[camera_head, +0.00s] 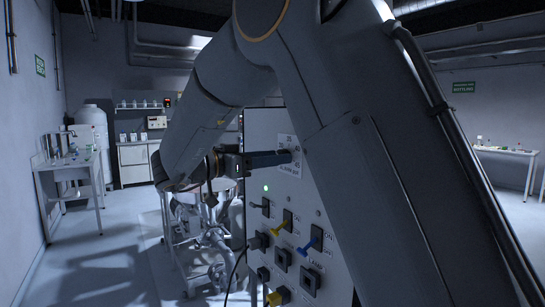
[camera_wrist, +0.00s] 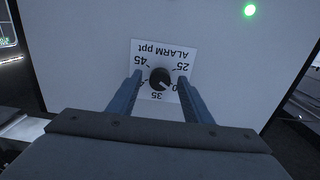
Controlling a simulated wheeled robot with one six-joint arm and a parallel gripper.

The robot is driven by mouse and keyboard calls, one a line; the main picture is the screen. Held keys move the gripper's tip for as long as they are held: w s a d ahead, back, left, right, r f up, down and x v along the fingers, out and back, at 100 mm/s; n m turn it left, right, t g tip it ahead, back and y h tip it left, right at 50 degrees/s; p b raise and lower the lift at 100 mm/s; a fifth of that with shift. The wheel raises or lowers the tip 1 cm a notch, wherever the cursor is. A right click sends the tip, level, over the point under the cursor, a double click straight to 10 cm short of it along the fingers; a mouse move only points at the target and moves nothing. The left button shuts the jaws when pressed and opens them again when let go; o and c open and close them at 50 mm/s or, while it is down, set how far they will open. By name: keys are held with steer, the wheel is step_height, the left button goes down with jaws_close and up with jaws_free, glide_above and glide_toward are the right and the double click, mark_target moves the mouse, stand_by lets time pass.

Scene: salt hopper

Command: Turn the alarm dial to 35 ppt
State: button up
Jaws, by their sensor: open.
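The alarm dial (camera_wrist: 160,78) is a small black round knob on a white label (camera_wrist: 150,48) reading "ALARM ppt", upside down in the wrist view. The marks 45, 35 and 25 are readable; a mark ending in 0 at the right is partly hidden by a finger. A pale pointer line on the knob seems to aim at lower right, towards that mark. My gripper (camera_wrist: 160,82) is open, with one finger on each side of the knob; contact is not clear. In the head view my gripper (camera_head: 283,158) reaches the panel and hides the dial.
A bench (camera_head: 72,165) stands far left. My arm blocks much of the head view.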

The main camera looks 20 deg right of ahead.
steer(key=c, duration=1.1)
steer(key=shift+o, duration=0.2)
steer(key=shift+w+m+b, duration=0.1)
steer(key=shift+m+b, duration=5.7)
